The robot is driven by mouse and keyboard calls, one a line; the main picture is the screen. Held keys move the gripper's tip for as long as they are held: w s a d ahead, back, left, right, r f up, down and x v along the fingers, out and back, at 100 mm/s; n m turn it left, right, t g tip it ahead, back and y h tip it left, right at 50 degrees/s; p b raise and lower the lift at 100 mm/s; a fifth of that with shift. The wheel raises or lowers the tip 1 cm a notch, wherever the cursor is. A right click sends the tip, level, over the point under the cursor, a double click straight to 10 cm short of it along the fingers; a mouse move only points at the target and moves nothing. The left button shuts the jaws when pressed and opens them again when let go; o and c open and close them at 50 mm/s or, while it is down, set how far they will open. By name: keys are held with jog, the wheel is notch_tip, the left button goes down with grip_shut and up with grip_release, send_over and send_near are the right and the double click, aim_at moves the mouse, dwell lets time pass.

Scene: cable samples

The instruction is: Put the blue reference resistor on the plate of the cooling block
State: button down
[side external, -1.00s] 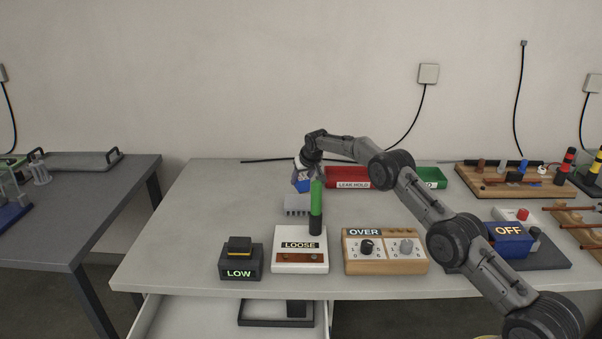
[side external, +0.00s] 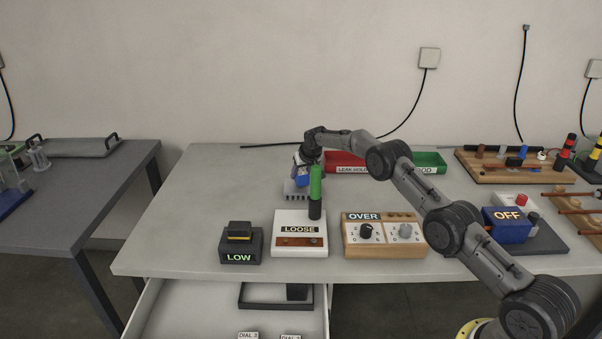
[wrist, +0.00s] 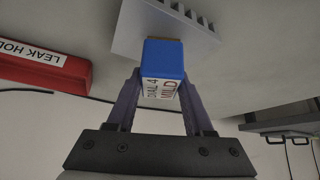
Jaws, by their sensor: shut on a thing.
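The blue reference resistor (wrist: 164,58) is a small blue block with a white label reading "DIAL 4 MILD". It also shows in the side external view (side external: 302,181). My gripper (wrist: 161,80) is shut on it, one finger on each side; in the side view the gripper (side external: 304,176) hangs at the back of the table. The cooling block (side external: 294,194) is grey and finned, directly under the resistor; in the wrist view its plate (wrist: 130,38) lies beyond the resistor. I cannot tell whether the resistor touches the plate.
A green and black upright post (side external: 315,190) stands close in front of the cooling block, near the white LOOSE box (side external: 299,245). A red LEAK HOLD bin (side external: 345,161) is just right of the gripper. The table left of the block is clear.

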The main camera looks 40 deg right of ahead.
jog(key=shift+f, duration=0.5)
jog(key=shift+c, duration=1.4)
grip_release()
jog(key=shift+o, duration=0.4)
jog(key=shift+f, duration=0.1)
